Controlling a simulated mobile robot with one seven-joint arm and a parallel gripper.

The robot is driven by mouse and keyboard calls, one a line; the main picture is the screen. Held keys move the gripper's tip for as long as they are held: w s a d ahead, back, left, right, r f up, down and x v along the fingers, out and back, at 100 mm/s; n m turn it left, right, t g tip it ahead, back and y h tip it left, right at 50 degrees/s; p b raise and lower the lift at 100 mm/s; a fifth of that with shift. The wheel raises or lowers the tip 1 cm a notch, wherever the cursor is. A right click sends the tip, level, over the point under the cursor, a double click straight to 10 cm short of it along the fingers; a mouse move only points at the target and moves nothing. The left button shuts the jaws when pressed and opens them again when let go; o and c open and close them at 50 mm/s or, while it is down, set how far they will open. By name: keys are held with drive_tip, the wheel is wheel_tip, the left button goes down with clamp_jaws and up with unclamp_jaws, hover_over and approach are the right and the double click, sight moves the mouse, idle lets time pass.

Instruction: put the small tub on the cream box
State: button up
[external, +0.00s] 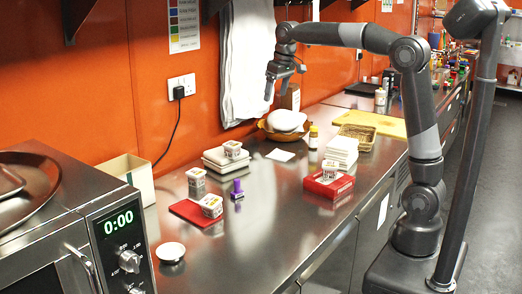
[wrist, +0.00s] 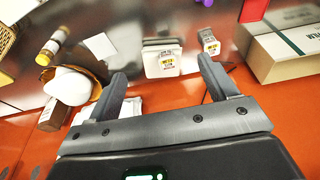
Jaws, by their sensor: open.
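Several small white tubs with printed labels stand on the counter. One tub (external: 232,149) sits on stacked white containers (external: 222,163), and this tub (wrist: 168,64) shows between my fingers in the wrist view, apart from them. A second tub (external: 196,177) stands on bare counter nearby, a third (external: 211,206) on a red board (external: 187,213), another (external: 330,169) on a red box (external: 328,186). I cannot tell which is meant. The cream box (external: 130,176) stands against the wall at left; it shows at the wrist view's right (wrist: 287,58). My gripper (external: 284,86) is open, empty and raised above the counter.
A purple object (external: 237,190) stands mid-counter. A microwave (external: 118,243) fills the near left.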

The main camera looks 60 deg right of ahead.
drive_tip(key=s+f+t, duration=0.2)
drive_tip(key=s, duration=1.4)
drive_tip(key=s+a+f+t, duration=0.1)
drive_tip(key=s+f, duration=0.8)
drive_tip(key=s, duration=0.5)
drive_tip(key=shift+s+f, duration=0.25)
drive_tip(key=shift+c, duration=0.4)
